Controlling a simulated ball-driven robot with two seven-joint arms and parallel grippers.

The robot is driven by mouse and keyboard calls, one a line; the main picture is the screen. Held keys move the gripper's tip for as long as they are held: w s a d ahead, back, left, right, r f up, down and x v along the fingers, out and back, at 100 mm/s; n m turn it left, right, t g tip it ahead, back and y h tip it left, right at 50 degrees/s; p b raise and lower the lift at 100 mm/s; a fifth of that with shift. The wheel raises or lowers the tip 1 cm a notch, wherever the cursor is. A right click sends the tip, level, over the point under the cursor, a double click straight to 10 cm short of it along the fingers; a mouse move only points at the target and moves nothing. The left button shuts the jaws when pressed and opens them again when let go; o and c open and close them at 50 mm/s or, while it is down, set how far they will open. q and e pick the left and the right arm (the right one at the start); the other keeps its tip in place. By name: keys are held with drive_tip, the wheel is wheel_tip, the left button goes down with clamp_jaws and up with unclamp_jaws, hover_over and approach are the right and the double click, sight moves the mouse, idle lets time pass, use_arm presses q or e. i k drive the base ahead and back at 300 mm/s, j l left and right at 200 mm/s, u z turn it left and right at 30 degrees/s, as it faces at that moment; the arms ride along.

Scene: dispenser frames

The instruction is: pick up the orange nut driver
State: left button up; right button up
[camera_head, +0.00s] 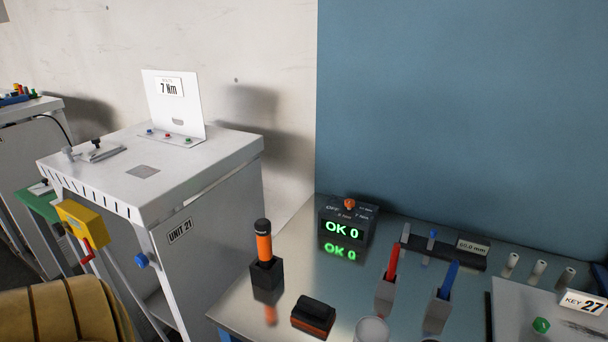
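The orange nut driver (264,244) stands upright in a small black holder (267,273) near the left edge of the metal table. It has an orange body with a black top, and its lower end is hidden in the holder. Neither of my grippers shows in the head view.
On the table (300,277) are a black display box (346,222) reading "OK 0", a black-and-orange block (313,315), a red tool (392,262) and a blue tool (448,280) in grey holders. A white cabinet (205,225) marked "UNIT 21" stands left.

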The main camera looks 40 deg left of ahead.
sight(262, 227)
drive_tip(key=u, duration=1.7)
